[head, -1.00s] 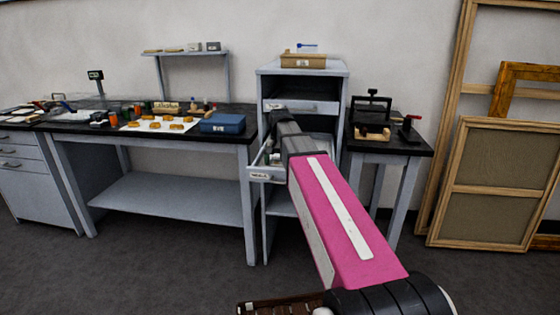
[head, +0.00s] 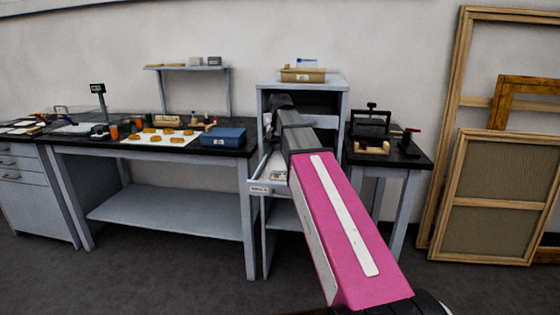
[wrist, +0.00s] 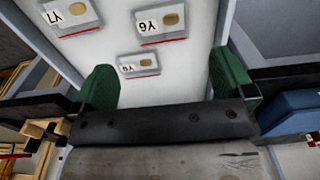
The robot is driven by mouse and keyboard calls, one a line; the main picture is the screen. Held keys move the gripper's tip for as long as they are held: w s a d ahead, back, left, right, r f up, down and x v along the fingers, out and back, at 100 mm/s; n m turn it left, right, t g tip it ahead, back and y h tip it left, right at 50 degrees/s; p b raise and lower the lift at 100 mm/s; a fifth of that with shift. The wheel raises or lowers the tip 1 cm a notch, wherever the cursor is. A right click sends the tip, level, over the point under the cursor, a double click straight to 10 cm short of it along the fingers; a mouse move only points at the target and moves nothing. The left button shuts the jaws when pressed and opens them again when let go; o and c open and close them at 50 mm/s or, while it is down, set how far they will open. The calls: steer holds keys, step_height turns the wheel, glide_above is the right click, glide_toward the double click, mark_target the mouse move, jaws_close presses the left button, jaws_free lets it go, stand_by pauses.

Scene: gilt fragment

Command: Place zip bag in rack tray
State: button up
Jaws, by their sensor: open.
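My gripper (wrist: 167,80) is open in the wrist view, its two green fingers wide apart over a white surface. A small zip bag (wrist: 139,65) with a brownish disc and a red edge lies between and just beyond the fingertips, untouched. Two more bags, marked Y6 (wrist: 160,20) and Y7 (wrist: 72,14), lie beyond it. In the head view my pink arm reaches the grey rack (head: 345,85), and hides the fingers. A pulled-out rack tray (head: 258,190) with a label on its front shows left of the arm. I cannot tell which bag is meant.
A brown box (head: 303,76) stands on top of the rack. The bench on the left holds a blue box (head: 223,137) and several orange pieces on a white sheet. A small table with a black press (head: 371,118) stands right. Wooden frames lean against the wall (head: 495,195).

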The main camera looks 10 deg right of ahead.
steer(key=shift+r, duration=0.9)
stand_by(0.6)
